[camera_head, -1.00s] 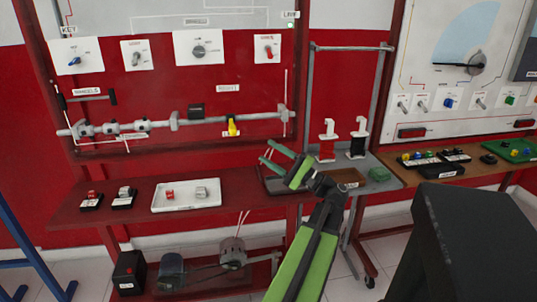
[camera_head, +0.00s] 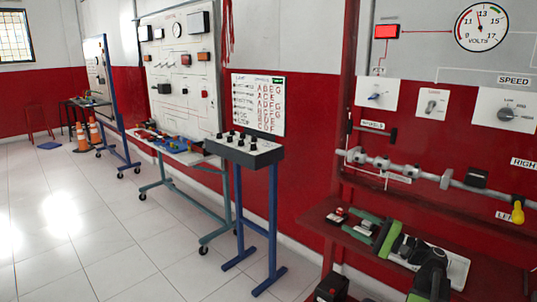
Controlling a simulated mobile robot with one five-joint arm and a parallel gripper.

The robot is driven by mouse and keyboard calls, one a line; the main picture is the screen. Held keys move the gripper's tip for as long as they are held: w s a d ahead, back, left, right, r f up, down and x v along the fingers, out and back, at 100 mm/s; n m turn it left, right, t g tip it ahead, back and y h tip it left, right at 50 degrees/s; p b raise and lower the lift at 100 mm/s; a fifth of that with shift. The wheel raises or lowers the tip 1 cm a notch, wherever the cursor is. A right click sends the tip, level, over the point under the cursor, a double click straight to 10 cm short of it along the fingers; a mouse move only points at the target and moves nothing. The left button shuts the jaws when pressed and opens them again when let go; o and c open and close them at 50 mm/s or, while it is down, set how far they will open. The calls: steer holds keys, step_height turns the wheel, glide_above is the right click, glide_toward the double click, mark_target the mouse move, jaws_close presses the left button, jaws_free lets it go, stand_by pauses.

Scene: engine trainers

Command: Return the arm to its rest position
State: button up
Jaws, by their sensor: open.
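My gripper (camera_head: 359,226) is at the lower right of the head view, at the end of my green and black arm. Its two green fingers are spread apart and point left, with nothing seen between them. In the picture it overlaps the red shelf (camera_head: 318,222) and the white tray (camera_head: 458,266) below the wiper trainer board. I cannot tell how far above the shelf it is. My arm's lower part runs out of the bottom edge.
A grey console on blue legs (camera_head: 243,150) stands left of the red trainer. Further left are a wheeled trainer board (camera_head: 180,85) and orange cones (camera_head: 82,138). The tiled floor (camera_head: 100,225) at left is clear. A black box (camera_head: 332,288) sits low under the shelf.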

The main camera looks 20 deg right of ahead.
steer(key=w+a+f+n+g, duration=0.2)
steer(key=a+f+g, duration=0.2)
steer(key=a, duration=0.7)
steer(key=w+a+f+n+g, duration=0.25)
steer(key=a+f+g, duration=0.2)
steer(key=a, duration=0.75)
steer(key=w+a+f+n+g, duration=0.25)
steer(key=a+f, duration=0.25)
steer(key=a, duration=0.6)
steer(key=s+a+f+n+g+h, duration=0.5)
steer(key=s+a+f, duration=0.1)
steer(key=a+f, duration=0.5)
steer(key=s+d+f+n+h, duration=0.2)
steer(key=d+f+h, duration=0.2)
steer(key=d+h, duration=0.5)
step_height(320, 180, up, 26)
steer(key=d+y+p, duration=0.2)
steer(key=p, duration=2.3)
steer(key=shift+d+p, duration=0.25)
steer(key=shift+p, duration=0.1)
steer(key=shift+c, duration=0.5)
